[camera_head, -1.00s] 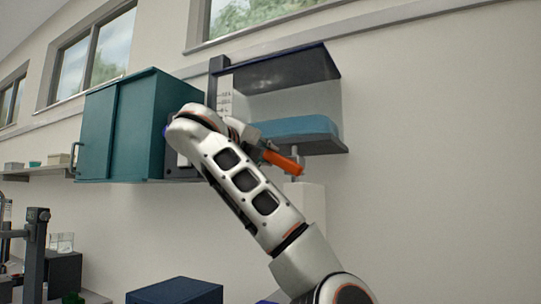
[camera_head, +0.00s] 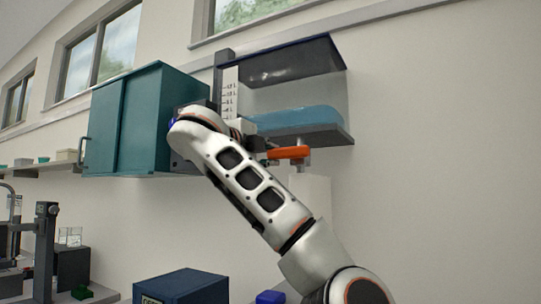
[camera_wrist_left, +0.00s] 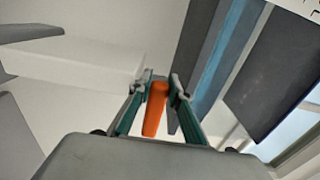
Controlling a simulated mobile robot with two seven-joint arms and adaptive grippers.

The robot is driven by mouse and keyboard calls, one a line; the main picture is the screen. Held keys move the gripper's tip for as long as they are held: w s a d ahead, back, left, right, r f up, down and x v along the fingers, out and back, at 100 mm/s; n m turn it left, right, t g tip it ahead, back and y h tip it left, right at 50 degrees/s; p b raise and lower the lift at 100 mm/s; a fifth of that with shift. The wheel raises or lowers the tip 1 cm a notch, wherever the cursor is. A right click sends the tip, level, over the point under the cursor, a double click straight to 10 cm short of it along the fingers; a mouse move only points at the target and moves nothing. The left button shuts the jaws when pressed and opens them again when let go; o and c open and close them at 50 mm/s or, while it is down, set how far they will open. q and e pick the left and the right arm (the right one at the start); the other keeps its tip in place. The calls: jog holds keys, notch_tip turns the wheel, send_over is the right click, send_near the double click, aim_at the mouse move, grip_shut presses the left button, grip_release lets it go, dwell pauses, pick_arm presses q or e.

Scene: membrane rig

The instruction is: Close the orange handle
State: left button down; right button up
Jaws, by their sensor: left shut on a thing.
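The orange handle (camera_head: 289,153) sits under the clear tank (camera_head: 300,92) with blue liquid in it. It lies nearly level in the head view, at the top of a white pipe. My left gripper (camera_head: 264,158) is at the handle's left end, mostly hidden behind my arm. In the left wrist view the orange handle (camera_wrist_left: 155,110) stands between the two green-sided fingers of my left gripper (camera_wrist_left: 160,82), which is shut on it. My right gripper is not in view.
A teal cabinet (camera_head: 130,122) hangs on the wall left of the tank. A dark blue box (camera_head: 180,288) and a small blue block (camera_head: 270,297) are below. The wall right of the tank is clear.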

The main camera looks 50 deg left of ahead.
pick_arm(q)
jog(key=shift+f, duration=0.1)
jog(key=c, duration=1.8)
grip_release()
jog(key=shift+c, duration=0.2)
jog(key=shift+s, duration=0.1)
jog(key=v, duration=0.6)
jog(key=shift+s, duration=0.35)
jog(key=shift+s+d, duration=0.15)
jog(key=shift+s, duration=0.15)
